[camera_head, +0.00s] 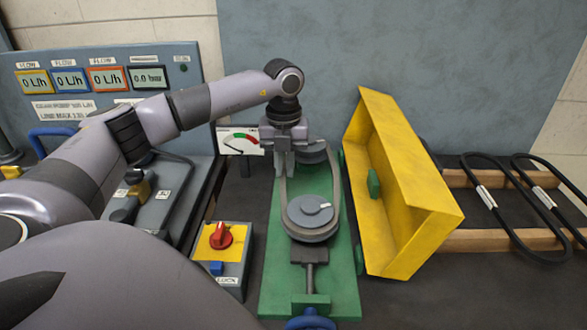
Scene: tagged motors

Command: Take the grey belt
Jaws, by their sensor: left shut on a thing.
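The grey belt (337,188) runs around a round grey front pulley (308,211) and towards a smaller rear pulley (313,152), both on a green base plate (267,285). My left gripper (284,170) points down at the rear left of the base and is shut on the belt's left strand. The gripper hides part of that strand and the left side of the rear pulley. My right gripper does not show.
A yellow guard (430,190) stands tilted beside the base on the right. Black belts (482,195) with pale tags lie on wooden rails (480,240). A switch box with a red knob (221,236) is left of the base. A blue handle (310,321) is in front.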

